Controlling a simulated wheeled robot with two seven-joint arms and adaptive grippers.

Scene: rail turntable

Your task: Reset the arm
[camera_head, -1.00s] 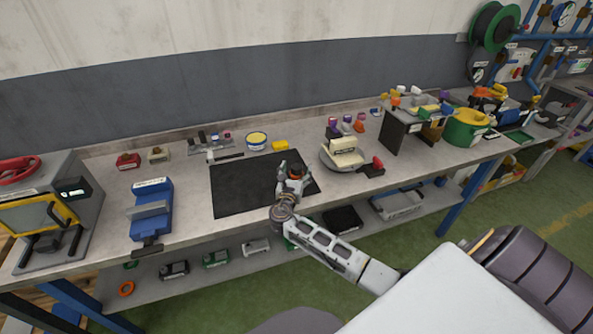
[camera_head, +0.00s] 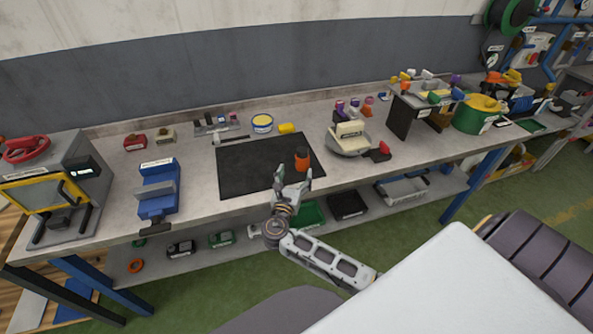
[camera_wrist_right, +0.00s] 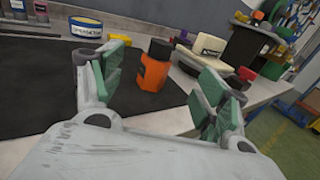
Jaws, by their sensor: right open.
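My right gripper (camera_head: 293,182) is at the front edge of the workbench in the head view, open and empty. In the right wrist view its two green-padded fingers (camera_wrist_right: 160,90) stand apart. An orange object with a dark top (camera_head: 302,159) stands upright on the black mat (camera_head: 240,172), just beyond the fingertips. It also shows between the fingers in the right wrist view (camera_wrist_right: 153,72), apart from both. My left gripper is not in view.
A blue vise (camera_head: 158,190) and a grey machine with a yellow frame (camera_head: 40,195) stand at the left. A cream-topped turntable device (camera_head: 349,140) sits right of the mat. A dark stand (camera_head: 400,118) and a green-yellow drum (camera_head: 475,118) are farther right. A lower shelf holds bins.

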